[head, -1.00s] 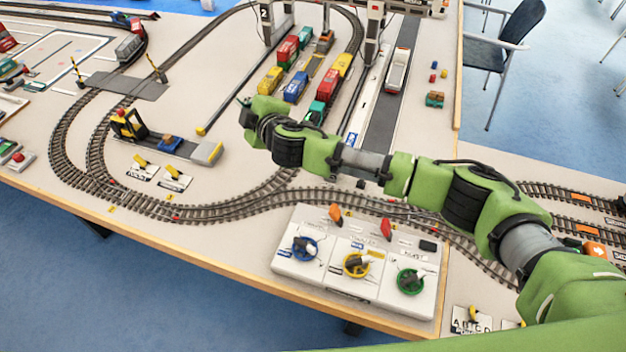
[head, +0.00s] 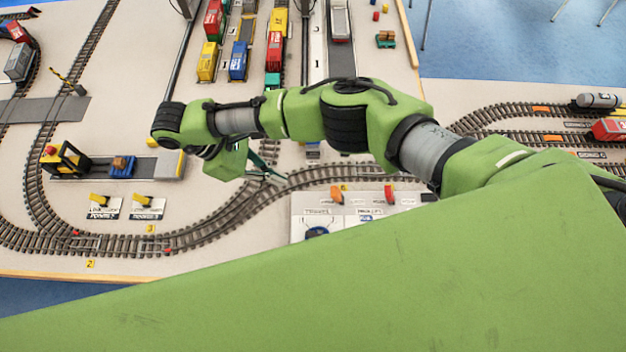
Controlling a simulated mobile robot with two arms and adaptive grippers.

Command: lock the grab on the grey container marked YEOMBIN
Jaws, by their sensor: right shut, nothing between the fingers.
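My right gripper (head: 268,172) points down and to the right, its slim fingers shut and empty, over the track left of the white control box (head: 299,206). An orange lever (head: 336,195) and a red lever (head: 389,194) show on the box; most of its knobs are hidden behind my arm. Containers in red, green, yellow and blue stand in rows at the top. A pale grey load is on a truck (head: 341,20) in the road lane. No YEOMBIN marking is readable, and the grab is not visible. My left gripper is not in view.
Curved tracks (head: 200,235) run across the front. A yellow-black loader (head: 66,160) with a blue wagon (head: 122,166) stands left. Crane legs (head: 180,60) rise at the top. Yellow point levers (head: 142,200) are at lower left. Bare table lies between the loader and crane.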

